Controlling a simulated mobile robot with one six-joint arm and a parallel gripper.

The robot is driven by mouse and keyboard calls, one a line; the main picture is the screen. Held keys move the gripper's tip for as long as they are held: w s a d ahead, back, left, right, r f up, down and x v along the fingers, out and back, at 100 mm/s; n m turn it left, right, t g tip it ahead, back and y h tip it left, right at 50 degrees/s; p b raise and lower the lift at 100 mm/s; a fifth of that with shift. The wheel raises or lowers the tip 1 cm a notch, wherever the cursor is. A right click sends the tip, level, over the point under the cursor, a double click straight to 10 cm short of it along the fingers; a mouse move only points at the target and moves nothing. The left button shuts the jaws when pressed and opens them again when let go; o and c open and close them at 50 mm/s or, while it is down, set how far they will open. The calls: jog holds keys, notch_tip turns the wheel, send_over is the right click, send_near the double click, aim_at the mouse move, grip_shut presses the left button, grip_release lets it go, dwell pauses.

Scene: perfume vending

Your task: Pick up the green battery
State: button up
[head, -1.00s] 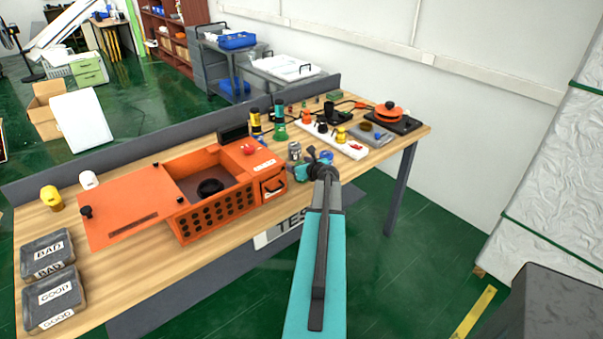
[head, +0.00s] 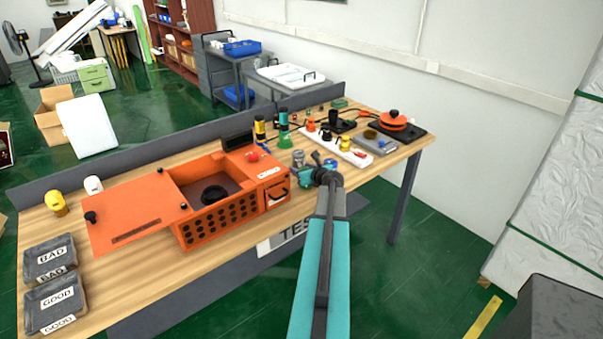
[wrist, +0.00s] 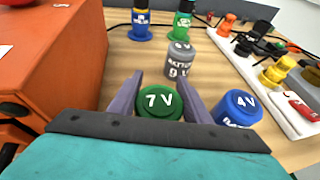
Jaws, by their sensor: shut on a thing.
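The green battery (wrist: 159,101), marked "7 V" on its top, stands between the two fingers of my gripper (wrist: 163,85) in the wrist view. The gripper is shut on it, one finger on each side. I cannot tell whether its base touches the table. A blue battery (wrist: 237,107) marked "4 V" stands close on the right. A grey battery (wrist: 180,62) marked "9 V" stands just behind. In the head view my gripper (head: 318,176) is over the table's front edge, beside the orange box, and the green battery cannot be made out there.
The orange box (head: 222,222) stands close on the left. A white strip (head: 337,146) with several coloured parts lies to the right, with a grey scale-like device (head: 375,141) beyond it. Two bottle-like items, blue (wrist: 141,24) and green (wrist: 181,27), stand behind. BAD and GOOD trays (head: 48,278) are far left.

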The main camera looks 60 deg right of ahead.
jog(key=shift+r, duration=0.8)
jog(key=shift+r+b, duration=0.4)
jog(key=shift+r, duration=0.15)
jog(key=s+a+b, duration=0.2)
jog(key=s+a, duration=0.2)
jog(key=s, duration=0.2)
jog(key=s+a+r+b, duration=0.1)
jog(key=s+a+b, duration=0.1)
jog(key=s+a, duration=0.2)
jog(key=s, duration=0.3)
jog(key=shift+s+a+r, duration=0.2)
jog(key=shift+s+a, duration=0.05)
jog(key=shift+a, duration=0.15)
jog(key=shift+r, duration=0.1)
